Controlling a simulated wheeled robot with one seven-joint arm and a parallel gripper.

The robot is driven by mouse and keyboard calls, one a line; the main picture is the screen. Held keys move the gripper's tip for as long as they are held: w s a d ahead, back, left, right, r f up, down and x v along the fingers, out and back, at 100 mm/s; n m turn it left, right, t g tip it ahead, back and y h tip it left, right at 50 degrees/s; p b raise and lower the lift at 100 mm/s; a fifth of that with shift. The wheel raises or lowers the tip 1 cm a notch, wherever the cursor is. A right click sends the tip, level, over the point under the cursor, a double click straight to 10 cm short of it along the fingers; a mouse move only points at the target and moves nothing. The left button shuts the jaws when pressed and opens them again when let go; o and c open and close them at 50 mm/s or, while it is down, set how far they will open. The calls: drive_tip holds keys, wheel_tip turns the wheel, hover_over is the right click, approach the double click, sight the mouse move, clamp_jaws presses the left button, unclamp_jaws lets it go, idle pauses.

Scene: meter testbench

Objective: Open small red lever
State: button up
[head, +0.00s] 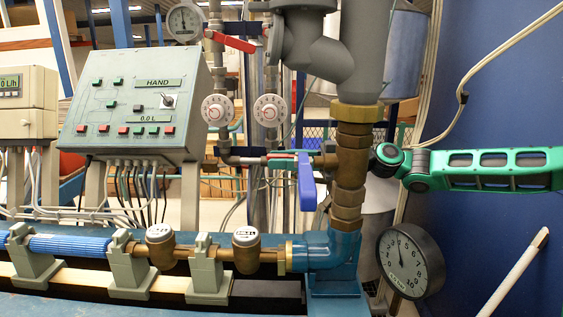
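A small red lever (232,43) sits at the top middle of the head view, on a grey vertical pipe (216,65). It points to the right and slopes slightly down, crossing the gap towards a second grey vertical pipe (272,75). Its left end is at the first pipe. Whether its tip touches the second pipe cannot be told. My gripper is not in the head view, so its opening and its distance from the lever are not shown.
A round gauge (184,22) is close left of the lever; white dials (217,110) are below. A control box (138,103) stands left. A thick grey pipe (366,45), blue lever (307,180) and long green handle (490,168) are right. Brass meters (160,245) line the front.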

drive_tip(key=shift+c, duration=0.6)
clamp_jaws()
drive_tip(key=shift+g, duration=0.3)
drive_tip(key=n+g, duration=0.2)
drive_tip(key=g, duration=0.1)
drive_tip(key=shift+s+r, duration=0.15)
drive_tip(key=shift+s, duration=0.1)
drive_tip(key=shift+s+d+n+g+h, duration=0.1)
drive_tip(key=shift+s+n+g+h, duration=0.15)
drive_tip(key=shift+n+g, duration=0.45)
drive_tip(key=shift+s+d+n+g+h, duration=0.1)
drive_tip(key=shift+n+g+h, duration=0.15)
drive_tip(key=shift+n+g, duration=0.45)
drive_tip(key=shift+o, duration=0.3)
unclamp_jaws()
drive_tip(key=shift+o, duration=0.3)
